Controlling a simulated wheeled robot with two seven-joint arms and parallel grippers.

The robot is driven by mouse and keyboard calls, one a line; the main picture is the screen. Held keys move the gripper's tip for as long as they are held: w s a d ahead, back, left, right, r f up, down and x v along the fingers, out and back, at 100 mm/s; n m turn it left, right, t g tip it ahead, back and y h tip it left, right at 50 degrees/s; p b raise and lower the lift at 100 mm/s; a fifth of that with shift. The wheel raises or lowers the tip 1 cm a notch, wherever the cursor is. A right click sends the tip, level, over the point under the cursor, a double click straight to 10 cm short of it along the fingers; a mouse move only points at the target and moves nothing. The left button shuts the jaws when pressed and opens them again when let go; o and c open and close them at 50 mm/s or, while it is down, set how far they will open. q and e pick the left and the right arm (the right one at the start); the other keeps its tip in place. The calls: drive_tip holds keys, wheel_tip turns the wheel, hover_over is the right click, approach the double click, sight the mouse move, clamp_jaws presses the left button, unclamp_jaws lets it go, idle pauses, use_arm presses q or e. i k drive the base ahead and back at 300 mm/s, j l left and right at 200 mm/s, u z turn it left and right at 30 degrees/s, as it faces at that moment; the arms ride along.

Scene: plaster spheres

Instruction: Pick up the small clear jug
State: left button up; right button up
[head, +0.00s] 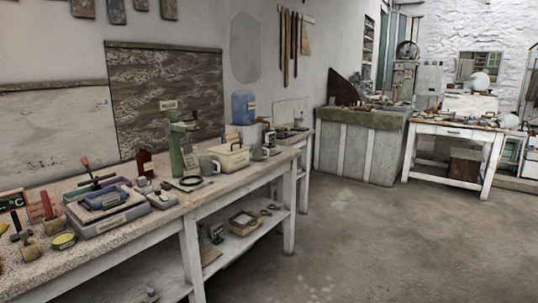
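I cannot make out a small clear jug in the head view. Two grey mug-like vessels stand on the near workbench (160,205): one mug (209,164) behind a dark ring, another mug (258,153) to the right of a cream box (231,157). Both look opaque, though they are small. A translucent blue container (243,107) stands upright behind the cream box. Neither of my grippers is in view.
A green upright device (176,150) and a blue-grey box-shaped device (106,203) stand on the near bench. A lower shelf (245,240) holds a small tray. A green-topped counter (362,145) and white table (460,132) stand farther back. The concrete floor is clear.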

sight(257, 149)
drive_tip(key=i+l+z, duration=0.3)
drive_tip(key=i, duration=0.75)
drive_tip(key=i+z, duration=0.25)
drive_tip(key=i, duration=0.75)
drive_tip(key=i+u, duration=0.2)
drive_tip(key=i, duration=0.3)
drive_tip(key=i+l+u, duration=0.15)
drive_tip(key=i, duration=0.3)
drive_tip(key=i+l+u, duration=0.2)
drive_tip(key=i, duration=0.3)
